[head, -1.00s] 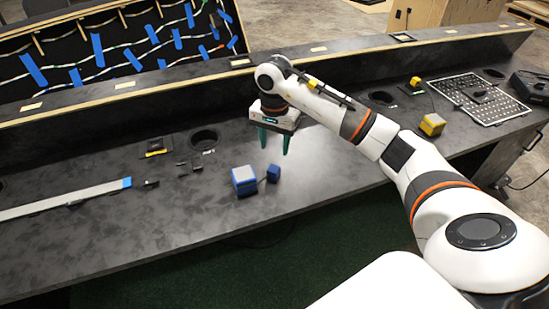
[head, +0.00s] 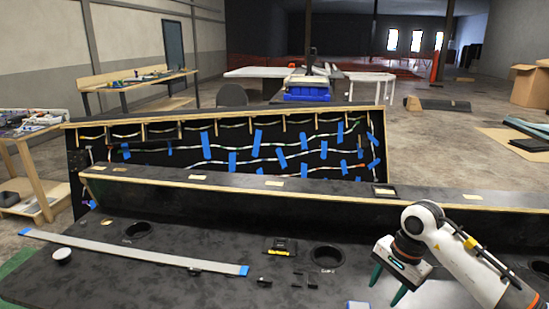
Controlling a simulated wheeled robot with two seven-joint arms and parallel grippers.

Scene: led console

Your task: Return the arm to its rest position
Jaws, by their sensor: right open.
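My right arm comes in from the lower right of the head view. My right gripper (head: 387,286) points down above the dark console top (head: 180,262), its two green fingers apart and nothing between them. The blue block (head: 360,305) shows only as a sliver at the bottom edge, just left of the fingers. My left gripper is out of view.
A long light strip (head: 140,254) with blue ends lies on the console top. A black-yellow part (head: 281,246) sits near a round hole (head: 327,257). Behind stands the raised panel (head: 270,150) with wires and blue tape. Open floor lies beyond, with tables and boxes.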

